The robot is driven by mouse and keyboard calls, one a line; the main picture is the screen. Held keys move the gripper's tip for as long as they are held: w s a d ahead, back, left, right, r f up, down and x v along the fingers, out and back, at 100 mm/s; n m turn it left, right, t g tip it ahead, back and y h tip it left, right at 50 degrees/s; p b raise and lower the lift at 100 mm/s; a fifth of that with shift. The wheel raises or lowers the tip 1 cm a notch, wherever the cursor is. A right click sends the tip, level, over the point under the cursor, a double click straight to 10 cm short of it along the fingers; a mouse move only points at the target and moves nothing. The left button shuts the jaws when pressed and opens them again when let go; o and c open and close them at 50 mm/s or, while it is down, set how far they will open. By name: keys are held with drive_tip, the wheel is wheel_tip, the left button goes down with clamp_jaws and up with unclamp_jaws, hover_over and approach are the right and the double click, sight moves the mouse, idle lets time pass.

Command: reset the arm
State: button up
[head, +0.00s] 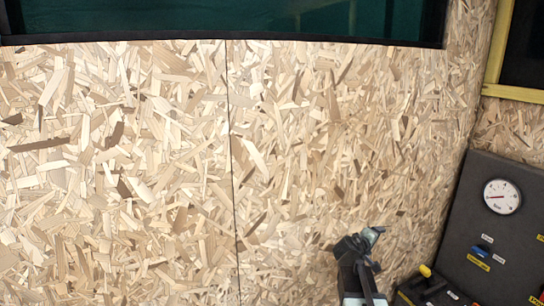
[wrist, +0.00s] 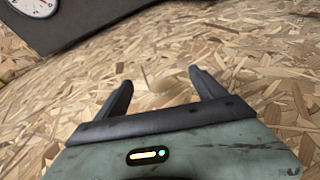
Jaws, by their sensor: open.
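My gripper (wrist: 160,78) is open and empty in the wrist view, its two dark fingers spread apart in front of a chipboard surface. In the head view my gripper (head: 371,236) shows at the lower right, at the end of my arm, in front of the chipboard wall (head: 130,170). Nothing is between the fingers.
A dark panel (head: 463,215) stands at the right with a round white gauge (head: 502,197), a blue switch (head: 485,248) and a yellow-tipped handle (head: 425,271). A dark window (head: 220,18) runs along the top. A yellow frame (head: 497,55) edges another opening at the upper right.

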drive_tip(key=s+a+f+m+g+y, duration=0.25)
drive_tip(key=s+a+f, duration=0.3)
drive_tip(key=a, duration=0.35)
drive_tip(key=s+a+f+m+g+y, duration=0.1)
drive_tip(key=s+a+f+g+y, duration=0.2)
drive_tip(key=a+f, duration=0.45)
drive_tip(key=s+a+f+m+g+y, duration=0.1)
drive_tip(key=s+a+m+g+y, duration=0.1)
drive_tip(key=s+a, duration=0.8)
drive_tip(key=shift+s+f+g+y, duration=0.25)
drive_tip(key=shift+s+g+y, duration=0.4)
drive_tip(key=shift+s+y, duration=0.5)
